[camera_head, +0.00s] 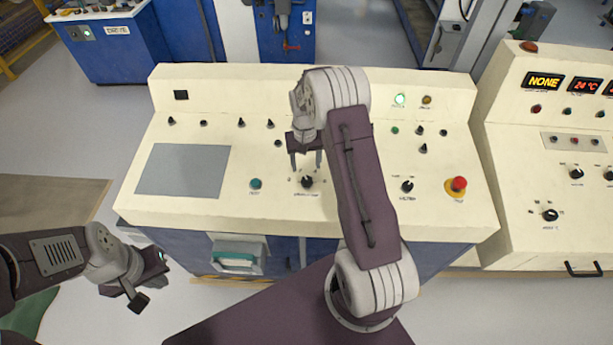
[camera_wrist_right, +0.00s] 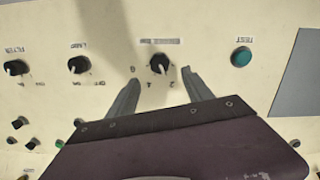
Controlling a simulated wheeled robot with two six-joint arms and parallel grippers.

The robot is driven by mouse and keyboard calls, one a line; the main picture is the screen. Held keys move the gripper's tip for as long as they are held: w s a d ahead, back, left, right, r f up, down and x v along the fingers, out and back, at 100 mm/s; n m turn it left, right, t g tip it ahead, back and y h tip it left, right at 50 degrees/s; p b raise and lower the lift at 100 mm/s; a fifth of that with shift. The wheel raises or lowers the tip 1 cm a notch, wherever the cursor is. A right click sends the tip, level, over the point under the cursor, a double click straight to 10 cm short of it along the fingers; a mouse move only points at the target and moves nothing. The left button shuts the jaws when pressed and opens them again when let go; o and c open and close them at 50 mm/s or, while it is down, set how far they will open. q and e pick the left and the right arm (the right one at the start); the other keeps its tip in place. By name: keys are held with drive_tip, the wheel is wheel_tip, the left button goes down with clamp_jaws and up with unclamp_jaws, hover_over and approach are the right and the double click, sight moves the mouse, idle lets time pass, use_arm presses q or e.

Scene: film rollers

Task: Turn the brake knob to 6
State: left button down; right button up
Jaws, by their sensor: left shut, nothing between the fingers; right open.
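A black knob (camera_head: 306,182) with small scale marks around it sits at the front middle of the cream console's sloped panel. Its label is too small to read. My right gripper (camera_head: 306,162) is open just behind and above it. In the right wrist view the knob (camera_wrist_right: 159,63) lies between the two fingertips (camera_wrist_right: 160,78), and I see no contact. Its pale pointer mark points toward the bottom of that view; the number there is unreadable. My left gripper (camera_head: 138,300) is shut and empty, low at the left, off the console.
A teal button (camera_head: 256,184) is left of the knob, another black knob (camera_head: 408,186) and a red stop button (camera_head: 459,184) right. A grey screen (camera_head: 183,170) fills the left panel. Small switches (camera_head: 241,122) line the back. A second console (camera_head: 550,160) stands right.

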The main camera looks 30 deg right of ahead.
sight(307, 178)
wheel_tip(307, 178, down, 7)
drive_tip(key=shift+d+r+p, duration=0.1)
drive_tip(key=shift+r+p, duration=0.1)
drive_tip(key=shift+p, duration=0.65)
drive_tip(key=shift+f, duration=0.6)
clamp_jaws()
